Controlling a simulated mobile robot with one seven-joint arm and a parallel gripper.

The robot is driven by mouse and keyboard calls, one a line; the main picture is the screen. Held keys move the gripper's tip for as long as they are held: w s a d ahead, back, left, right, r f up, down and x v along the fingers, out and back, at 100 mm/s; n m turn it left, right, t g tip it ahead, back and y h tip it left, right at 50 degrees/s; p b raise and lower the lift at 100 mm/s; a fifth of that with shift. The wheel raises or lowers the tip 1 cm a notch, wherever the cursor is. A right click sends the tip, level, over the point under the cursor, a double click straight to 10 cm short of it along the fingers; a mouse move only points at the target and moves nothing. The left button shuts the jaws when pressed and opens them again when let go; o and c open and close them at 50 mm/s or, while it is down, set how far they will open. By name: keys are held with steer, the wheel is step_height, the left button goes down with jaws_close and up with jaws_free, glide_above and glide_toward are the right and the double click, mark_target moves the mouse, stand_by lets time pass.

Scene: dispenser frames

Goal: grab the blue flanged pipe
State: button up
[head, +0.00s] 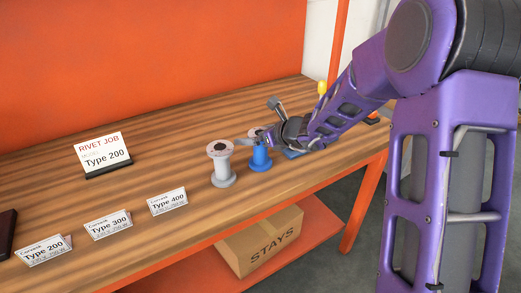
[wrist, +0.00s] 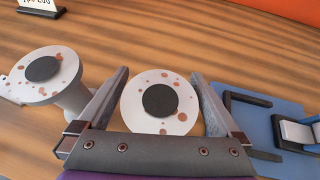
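The blue flanged pipe (head: 261,157) stands upright on the wooden bench in the head view, with a blue body and base. In the wrist view its pale, rust-spotted top flange (wrist: 143,88) with a dark centre lies between my fingers. My gripper (head: 259,137) is at the top of the pipe, reaching in from the right. In the wrist view my gripper (wrist: 160,74) has its fingers spread, one on each side of the flange. The fingers look open, not closed on the pipe; contact below the flange is hidden.
A grey flanged pipe (head: 221,165) stands close on the left. A blue-based device (wrist: 262,125) lies close on the right in the wrist view. Several label cards (head: 108,225) line the front edge; a job sign (head: 103,154) stands behind. A cardboard box (head: 262,243) sits below.

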jaws_close()
stand_by(0.3)
steer(key=shift+r, duration=0.1)
